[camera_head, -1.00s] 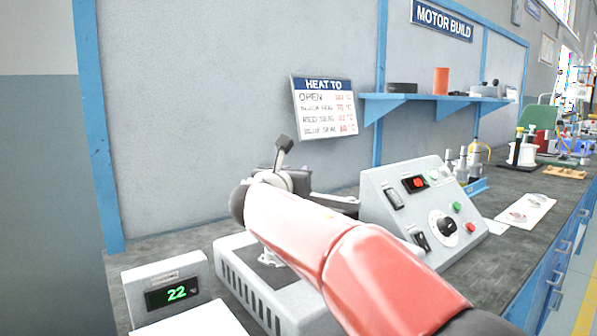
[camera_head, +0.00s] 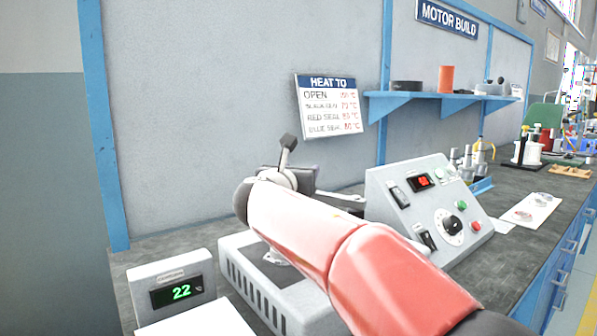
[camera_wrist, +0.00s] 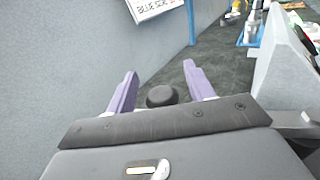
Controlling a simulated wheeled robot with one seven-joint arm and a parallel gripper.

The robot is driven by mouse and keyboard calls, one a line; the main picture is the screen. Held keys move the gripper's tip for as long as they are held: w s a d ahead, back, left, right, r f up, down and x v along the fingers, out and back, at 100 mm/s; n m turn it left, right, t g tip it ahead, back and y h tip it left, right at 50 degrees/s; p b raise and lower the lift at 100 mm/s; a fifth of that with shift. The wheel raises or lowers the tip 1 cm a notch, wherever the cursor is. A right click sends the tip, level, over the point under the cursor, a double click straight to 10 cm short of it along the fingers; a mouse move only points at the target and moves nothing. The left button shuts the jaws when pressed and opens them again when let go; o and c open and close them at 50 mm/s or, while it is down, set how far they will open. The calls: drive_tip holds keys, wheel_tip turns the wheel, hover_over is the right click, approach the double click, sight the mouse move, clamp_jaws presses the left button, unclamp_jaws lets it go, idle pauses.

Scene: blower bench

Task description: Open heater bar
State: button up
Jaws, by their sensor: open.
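The heater has a white vented base (camera_head: 250,296) and a sloped control panel (camera_head: 402,228) with a dial, switches and a red display. My red arm hides much of the heater, and I cannot clearly pick out its bar in the head view. In the wrist view my gripper (camera_wrist: 159,70) is open, its two purple fingers apart and pointing away from the camera. A round black knob (camera_wrist: 161,96) shows between the fingers; I cannot tell whether it touches them. I cannot tell whether this knob belongs to the bar.
A temperature readout (camera_head: 172,289) showing 22 stands at the front left. A "HEAT TO" sign (camera_head: 330,107) hangs on the grey wall behind. A blue shelf (camera_head: 425,104) holds parts. A white sheet (camera_head: 528,211) lies on the dark bench (camera_head: 497,190) right of the panel.

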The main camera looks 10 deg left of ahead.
drive_tip(key=s, duration=0.5)
drive_tip(key=s+a+b, duration=0.1)
drive_tip(key=s, duration=0.1)
drive_tip(key=shift+s, duration=0.2)
